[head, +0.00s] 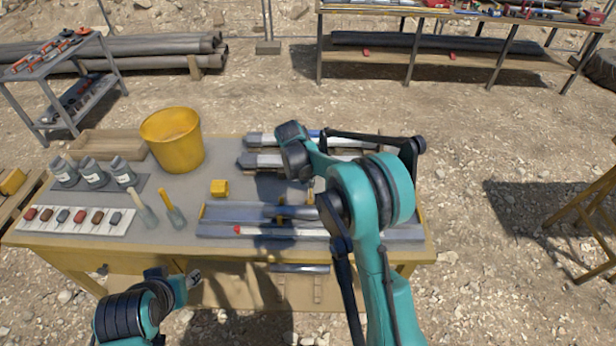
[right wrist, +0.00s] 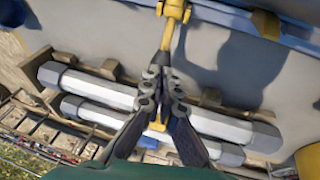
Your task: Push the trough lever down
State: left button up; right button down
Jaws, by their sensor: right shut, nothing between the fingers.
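The yellow trough lever (right wrist: 172,28) shows at the top of the right wrist view. It runs down to the tips of my right gripper (right wrist: 160,70); I cannot tell whether they touch. The fingers are shut with nothing between them. In the head view my right arm covers most of the lever. The long blue-grey trough (head: 258,212) lies along the near right part of the table. My left gripper (head: 194,279) is low in front of the table's near edge, apart from everything; its fingers are too small to read.
White hexagonal bars (right wrist: 90,84) lie on wooden supports behind the trough. A yellow bucket (head: 172,140), grey bottles (head: 93,174) and a sample strip (head: 75,218) are further left.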

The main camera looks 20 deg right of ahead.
jog(key=shift+w+f, duration=0.2)
jog(key=shift+w, duration=0.05)
dwell(0.6)
jog(key=shift+r, duration=0.3)
pick_arm(q)
jog(key=r+p, duration=0.2)
jog(key=a+r+p, duration=0.1)
jog(key=r+p, duration=0.1)
jog(key=shift+s+a+r+p, duration=0.15)
jog(key=shift+a+r+p, duration=0.05)
jog(key=shift+r+p, duration=0.1)
pick_arm(e)
jog(key=v, duration=1.3)
jog(key=shift+w+r, duration=0.3)
jog(key=shift+w, duration=0.05)
